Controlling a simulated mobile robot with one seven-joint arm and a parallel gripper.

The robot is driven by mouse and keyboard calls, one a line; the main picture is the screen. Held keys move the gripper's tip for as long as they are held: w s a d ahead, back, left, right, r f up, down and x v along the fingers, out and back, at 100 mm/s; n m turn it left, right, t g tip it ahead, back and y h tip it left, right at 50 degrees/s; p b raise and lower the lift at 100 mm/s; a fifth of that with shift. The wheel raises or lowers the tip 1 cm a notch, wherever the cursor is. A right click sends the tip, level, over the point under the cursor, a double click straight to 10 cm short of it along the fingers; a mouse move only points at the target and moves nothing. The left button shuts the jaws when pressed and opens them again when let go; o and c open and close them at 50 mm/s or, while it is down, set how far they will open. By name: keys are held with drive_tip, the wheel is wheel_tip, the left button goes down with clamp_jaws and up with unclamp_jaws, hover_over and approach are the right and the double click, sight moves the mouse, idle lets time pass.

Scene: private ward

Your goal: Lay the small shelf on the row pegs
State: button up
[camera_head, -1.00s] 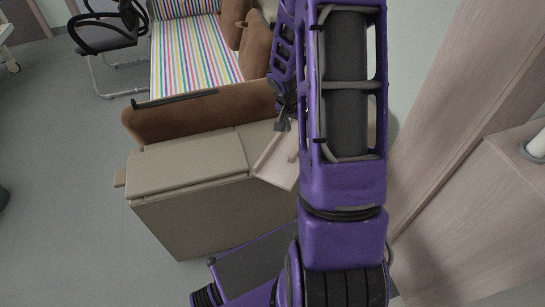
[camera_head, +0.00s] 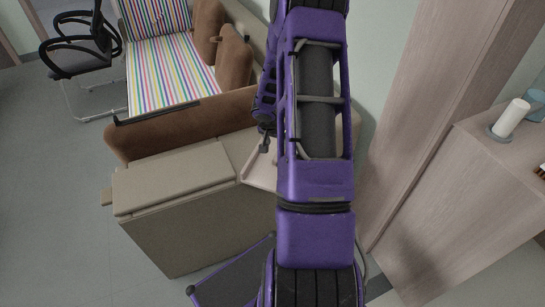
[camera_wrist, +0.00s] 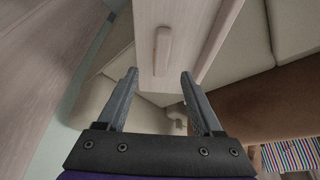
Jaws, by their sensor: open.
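My gripper (camera_wrist: 159,74) is open in the wrist view, with its two fingers apart and nothing between them. Ahead of the fingertips is a pale wooden piece (camera_wrist: 178,20) with a flat face and a short raised wooden bar (camera_wrist: 163,50) on it. The bar lies just past the fingertips, roughly between the fingers, not gripped. In the head view the pale piece (camera_head: 258,172) rests on or over the beige unit, partly hidden by my arm. I cannot tell whether it is the small shelf. No row pegs can be clearly made out.
A beige boxy unit (camera_head: 180,180) with a brown backrest (camera_head: 180,125) stands left of my arm. A striped seat (camera_head: 170,60) and a black chair (camera_head: 80,45) are behind. A wooden cabinet (camera_head: 460,190) with a white cylinder (camera_head: 512,118) is at right. Grey floor is clear at left.

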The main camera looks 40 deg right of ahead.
drive_tip(key=shift+w+p+x, duration=0.15)
drive_tip(key=shift+p+x, duration=0.05)
drive_tip(key=shift+x, duration=1.9)
drive_tip(key=shift+w+p+x, duration=0.1)
drive_tip(key=shift+p+x, duration=0.05)
drive_tip(key=shift+x, duration=1.95)
drive_tip(key=shift+d+r, duration=0.1)
drive_tip(key=shift+d, duration=0.1)
drive_tip(key=shift+f+b, duration=0.2)
drive_tip(key=shift+b, duration=0.65)
clamp_jaws()
